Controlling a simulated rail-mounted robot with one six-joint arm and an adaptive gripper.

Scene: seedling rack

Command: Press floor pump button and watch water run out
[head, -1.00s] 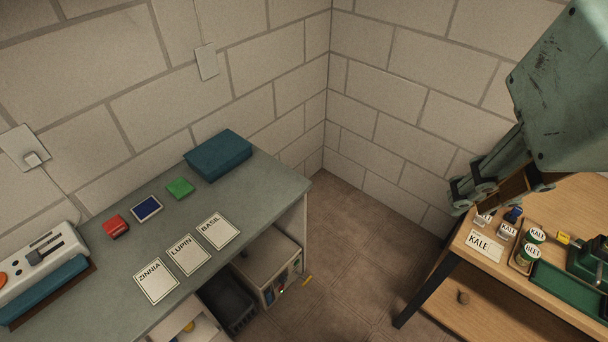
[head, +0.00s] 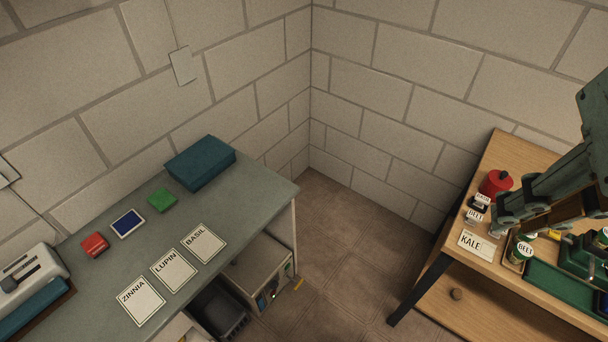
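No floor pump button or running water can be made out in the head view. A beige box (head: 250,272) stands on the floor under the grey bench, with small coloured parts and a green light on its front. A small yellow piece (head: 298,284) sticks out beside it; I cannot tell what it is. My gripper (head: 500,212) is at the right, over the wooden table, well away from the box. Its fingers are seen from the side and partly overlap, so whether it is open is unclear. I see nothing held in it.
The grey bench (head: 255,205) carries a teal box (head: 200,162), coloured pads and cards labelled ZINNIA, LUPIN and BASIL. A dark bin (head: 218,312) stands under it. The wooden table (head: 500,150) holds a red can (head: 495,183), labelled tins and a KALE card (head: 480,242). Bare floor (head: 340,240) lies between.

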